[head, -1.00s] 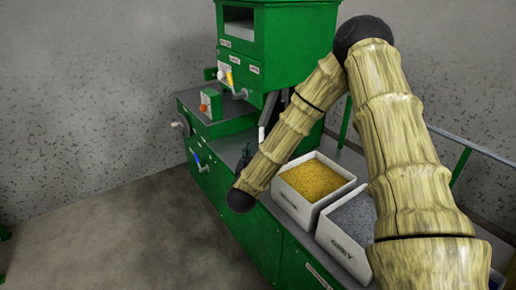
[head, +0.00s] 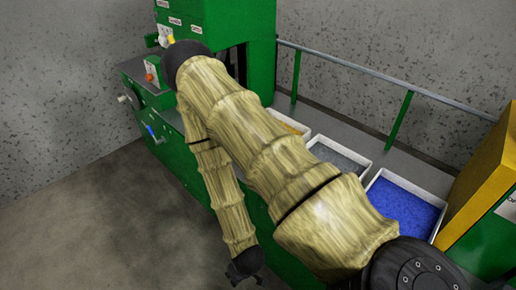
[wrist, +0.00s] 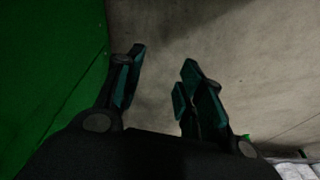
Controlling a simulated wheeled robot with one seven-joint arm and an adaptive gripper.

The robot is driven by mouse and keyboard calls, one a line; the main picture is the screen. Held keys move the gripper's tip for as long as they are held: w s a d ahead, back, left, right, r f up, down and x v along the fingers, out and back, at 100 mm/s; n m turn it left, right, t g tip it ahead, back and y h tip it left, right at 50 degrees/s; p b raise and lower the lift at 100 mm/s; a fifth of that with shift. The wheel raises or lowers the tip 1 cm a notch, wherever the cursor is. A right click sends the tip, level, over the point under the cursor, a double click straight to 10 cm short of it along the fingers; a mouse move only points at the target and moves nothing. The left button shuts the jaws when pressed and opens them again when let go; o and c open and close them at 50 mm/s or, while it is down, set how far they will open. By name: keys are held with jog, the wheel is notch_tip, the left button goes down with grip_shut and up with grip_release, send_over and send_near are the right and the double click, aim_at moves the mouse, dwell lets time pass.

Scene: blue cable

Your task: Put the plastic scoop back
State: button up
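No plastic scoop can be made out in either view now. In the wrist view, my gripper (wrist: 160,80) has its two dark fingers with teal pads spread apart. Nothing shows between them; only the concrete floor is visible beyond. In the head view, the far end of my arm is a dark part low in the picture, in front of the green bench, and the fingers cannot be made out there. My arm hides part of the bench and bins.
A green machine (head: 235,20) stands on the green bench (head: 185,160). A yellow-and-green unit (head: 485,190) stands at the right, before a green railing (head: 400,118). Floor (head: 90,235) at left is clear.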

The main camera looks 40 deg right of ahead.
jog(key=s+f+g, duration=0.1)
jog(key=s+g, duration=0.1)
jog(key=s, duration=0.7)
jog(key=shift+s+g, duration=0.15)
jog(key=shift+g, duration=0.25)
jog(key=shift+d, duration=0.1)
